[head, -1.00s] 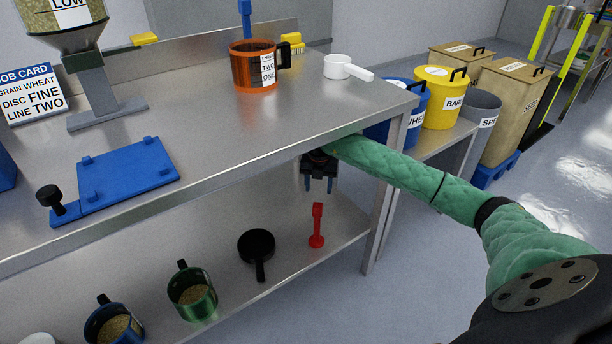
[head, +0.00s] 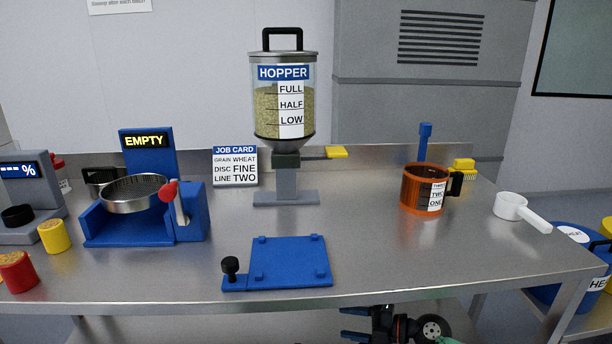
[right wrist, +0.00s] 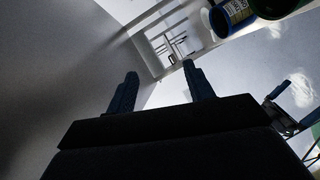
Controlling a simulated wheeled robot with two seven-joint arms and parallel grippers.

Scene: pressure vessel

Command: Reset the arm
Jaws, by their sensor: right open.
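My right gripper (head: 352,324) shows at the bottom of the head view, below the front edge of the steel table (head: 420,270). Its blue fingers point left and stand apart with nothing between them. Most of my right arm is out of the head view. In the right wrist view the two dark fingers (right wrist: 160,92) are apart and empty. My left gripper and arm are in neither view.
On the table stand a hopper (head: 284,105), a blue plate (head: 288,260), an orange jug (head: 422,190), a white scoop (head: 512,207) and a blue station with a sieve (head: 135,190). The table edge lies just above my right gripper.

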